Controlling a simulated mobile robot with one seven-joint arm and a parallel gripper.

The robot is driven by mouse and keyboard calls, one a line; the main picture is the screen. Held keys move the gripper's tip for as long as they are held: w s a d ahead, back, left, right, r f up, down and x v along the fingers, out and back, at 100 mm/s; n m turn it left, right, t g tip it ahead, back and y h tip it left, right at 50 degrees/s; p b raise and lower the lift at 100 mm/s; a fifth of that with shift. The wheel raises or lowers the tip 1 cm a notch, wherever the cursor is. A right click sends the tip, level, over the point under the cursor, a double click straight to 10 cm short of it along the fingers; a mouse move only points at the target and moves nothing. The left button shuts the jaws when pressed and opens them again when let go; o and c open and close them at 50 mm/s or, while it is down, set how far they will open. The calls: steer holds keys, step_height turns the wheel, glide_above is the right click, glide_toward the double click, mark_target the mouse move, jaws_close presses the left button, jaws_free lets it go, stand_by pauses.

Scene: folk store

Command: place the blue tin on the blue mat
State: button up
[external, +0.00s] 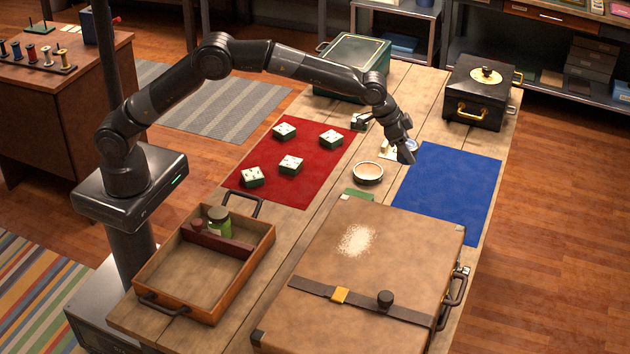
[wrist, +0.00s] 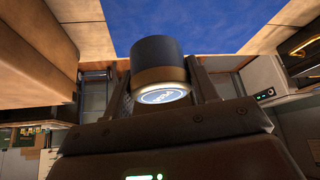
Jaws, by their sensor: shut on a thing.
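The blue mat (external: 447,190) lies flat on the right side of the table and looks bare in the external view. It also fills the top middle of the wrist view (wrist: 215,28). My gripper (external: 405,150) is above the table at the mat's left edge. In the wrist view my gripper (wrist: 167,85) is shut on a round tin (wrist: 160,58) with a dark blue-grey side, a gold band and a blue label on its end. In the external view the tin is mostly hidden by my gripper. Its height above the table is unclear.
A round pale dish (external: 368,174) stands left of the mat. A big brown suitcase (external: 390,245) lies in front, close to the mat. The red mat (external: 315,165) holds several small green boxes. A black box (external: 478,95) stands behind the blue mat, and a wooden tray (external: 205,270) sits front left.

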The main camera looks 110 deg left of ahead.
steer(key=f, duration=1.6)
steer(key=shift+d+f, duration=0.25)
steer(key=shift+f, duration=0.05)
steer(key=shift+f, duration=0.1)
steer(key=o, duration=1)
steer(key=shift+f, duration=0.1)
